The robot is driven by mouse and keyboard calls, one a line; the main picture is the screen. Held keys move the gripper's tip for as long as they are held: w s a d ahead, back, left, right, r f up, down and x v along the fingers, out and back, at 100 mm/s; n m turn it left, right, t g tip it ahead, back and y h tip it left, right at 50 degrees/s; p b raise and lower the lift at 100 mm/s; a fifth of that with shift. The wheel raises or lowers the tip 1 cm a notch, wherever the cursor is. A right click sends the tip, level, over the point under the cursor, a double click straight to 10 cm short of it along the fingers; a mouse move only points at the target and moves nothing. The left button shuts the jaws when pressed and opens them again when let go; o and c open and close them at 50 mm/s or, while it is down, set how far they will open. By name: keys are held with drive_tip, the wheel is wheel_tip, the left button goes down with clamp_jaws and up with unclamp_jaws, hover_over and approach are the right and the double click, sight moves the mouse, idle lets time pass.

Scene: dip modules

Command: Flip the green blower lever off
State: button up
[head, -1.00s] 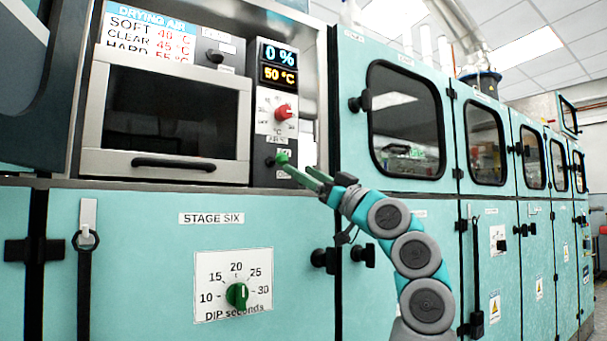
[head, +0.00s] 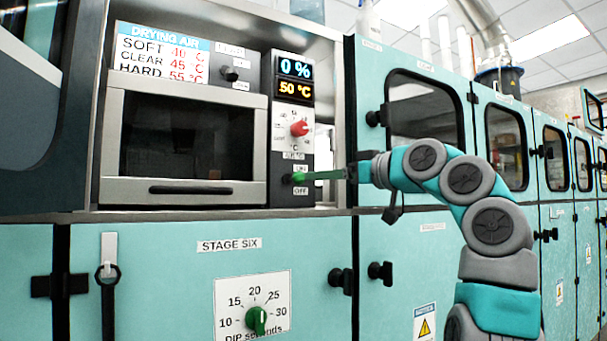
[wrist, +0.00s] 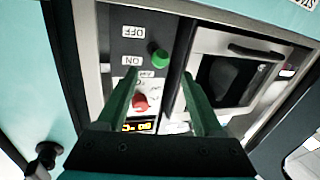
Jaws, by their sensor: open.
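The green blower lever (head: 297,178) is on the dark panel under the red knob, between the ON and OFF labels. In the wrist view its round green end (wrist: 160,57) shows near the ON label, just past and between the fingertips. I cannot tell for sure which way it is tilted. My gripper (head: 312,176) has green fingers and reaches in level from the right, its tips close to the lever. The wrist view shows my gripper (wrist: 159,75) open, with nothing held. The head view does not show whether a finger touches the lever.
The red knob (head: 299,128) is just above the lever. The displays (head: 294,79) read 0 % and 50 °C. A drying oven door (head: 182,150) is left of the panel. Below are a green dip timer knob (head: 257,320) and black door knobs (head: 380,271).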

sight(295, 179)
drive_tip(key=p+x, duration=0.1)
drive_tip(key=x, duration=0.6)
drive_tip(key=shift+p, duration=0.3)
clamp_jaws()
idle(1.0)
